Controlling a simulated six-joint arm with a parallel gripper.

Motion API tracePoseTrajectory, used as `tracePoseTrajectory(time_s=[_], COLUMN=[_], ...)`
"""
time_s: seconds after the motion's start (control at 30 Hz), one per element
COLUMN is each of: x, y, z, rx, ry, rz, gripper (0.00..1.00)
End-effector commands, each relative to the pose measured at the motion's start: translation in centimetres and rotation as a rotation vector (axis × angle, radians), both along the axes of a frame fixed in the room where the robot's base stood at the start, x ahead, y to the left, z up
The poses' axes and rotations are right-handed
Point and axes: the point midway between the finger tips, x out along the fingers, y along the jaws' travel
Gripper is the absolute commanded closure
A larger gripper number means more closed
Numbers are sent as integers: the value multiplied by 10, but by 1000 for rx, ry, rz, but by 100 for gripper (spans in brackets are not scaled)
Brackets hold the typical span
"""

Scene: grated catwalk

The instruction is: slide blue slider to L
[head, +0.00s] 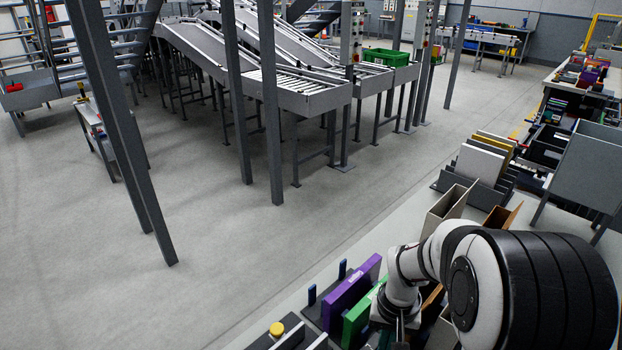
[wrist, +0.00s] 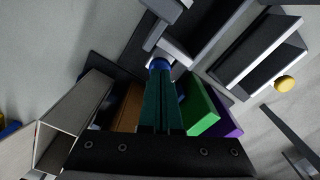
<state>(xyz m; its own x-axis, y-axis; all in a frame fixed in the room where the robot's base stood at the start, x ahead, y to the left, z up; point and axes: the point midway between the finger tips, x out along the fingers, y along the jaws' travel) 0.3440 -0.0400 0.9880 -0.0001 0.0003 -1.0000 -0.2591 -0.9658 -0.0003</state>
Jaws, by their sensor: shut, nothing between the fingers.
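The blue slider's round knob (wrist: 160,64) shows in the wrist view, just beyond the fingertips, beside pale and dark rail-like parts. My gripper (wrist: 160,76) is shut and empty, its teal fingers together and pointing at the knob. The fingertips overlap the knob's near edge in the picture; I cannot tell whether they touch it. In the head view I cannot make out this knob, and my wrist and arm cover much of that area. No L mark is readable in either view.
A green box (head: 358,318) and a purple box (head: 350,293) stand close beside my gripper. A yellow knob (head: 277,328) sits on a rail unit left of them. An open cardboard box (head: 447,208) is farther back.

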Motion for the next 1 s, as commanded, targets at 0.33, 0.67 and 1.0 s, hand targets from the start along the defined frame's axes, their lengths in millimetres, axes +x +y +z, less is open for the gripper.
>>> tracePoseTrajectory(time_s=[0.33, 0.67, 1.0], x=[0, 2, 9], y=[0, -2, -9], z=[-7, -9, -8], rx=[0, 0, 0], ry=[1, 0, -1], rz=[0, 0, 1], gripper=[100, 100, 100])
